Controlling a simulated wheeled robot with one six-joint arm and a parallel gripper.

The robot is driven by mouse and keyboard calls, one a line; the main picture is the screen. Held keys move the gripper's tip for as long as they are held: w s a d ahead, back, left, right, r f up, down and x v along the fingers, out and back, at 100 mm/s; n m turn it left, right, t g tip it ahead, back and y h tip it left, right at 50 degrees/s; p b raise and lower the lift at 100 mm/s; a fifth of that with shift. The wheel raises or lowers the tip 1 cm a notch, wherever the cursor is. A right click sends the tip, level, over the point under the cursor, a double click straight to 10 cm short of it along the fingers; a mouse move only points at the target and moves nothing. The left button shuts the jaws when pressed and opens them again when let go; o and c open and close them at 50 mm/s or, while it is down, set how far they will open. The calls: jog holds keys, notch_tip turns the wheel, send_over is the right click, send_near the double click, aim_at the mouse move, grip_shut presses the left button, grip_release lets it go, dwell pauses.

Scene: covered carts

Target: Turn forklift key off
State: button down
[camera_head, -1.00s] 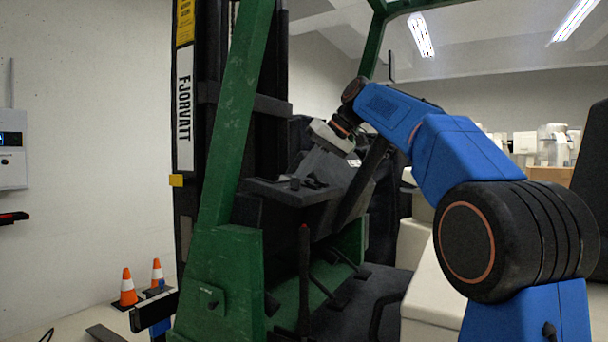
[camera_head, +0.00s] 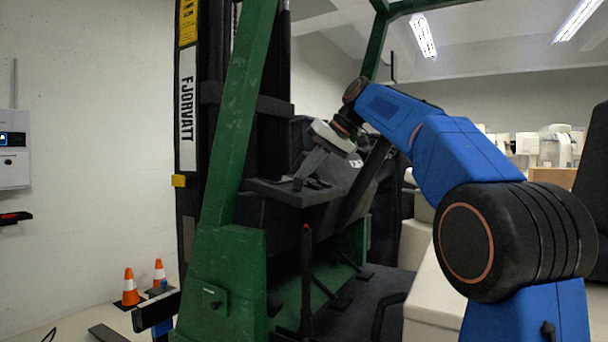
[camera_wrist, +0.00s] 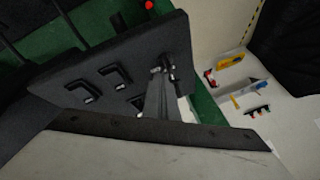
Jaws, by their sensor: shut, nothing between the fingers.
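The forklift's dark dashboard panel (camera_head: 262,188) is in the middle of the head view, behind the green frame post. It fills the upper middle of the wrist view (camera_wrist: 112,62), with several small black levers on it. My gripper (camera_head: 298,183) reaches down to this panel. In the wrist view my gripper (camera_wrist: 164,76) is shut, its grey fingers pointing at small metallic parts near the panel's right end. The key cannot be clearly told apart from these parts. Whether the fingertips touch them cannot be told.
The green post (camera_head: 236,120) stands left of my arm. A red-tipped lever (camera_head: 305,260) rises below the dashboard. Orange cones (camera_head: 130,287) stand on the floor at lower left. In the wrist view, small coloured items (camera_wrist: 230,62) lie on a pale surface at right.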

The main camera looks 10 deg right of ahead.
jog(key=shift+w+d, duration=0.25)
jog(key=shift+w, duration=0.4)
jog(key=v, duration=1.7)
jog(key=shift+s, duration=0.2)
jog(key=shift+r, duration=0.1)
jog(key=s+f+m+h, duration=0.1)
jog(key=s+f+h, duration=0.1)
jog(key=s+f, duration=1)
jog(key=s+a+f+m+h, duration=0.1)
jog(key=s+f, duration=1.1)
jog(key=f, duration=1.4)
jog(key=s+f+m+h, duration=0.1)
jog(key=s+f+h, duration=0.2)
jog(key=s+f, duration=0.9)
notch_tip(320, 180, down, 7)
jog(key=shift+s+a+f+h, duration=0.2)
jog(key=shift+a+h, duration=0.1)
jog(key=shift+a, duration=0.05)
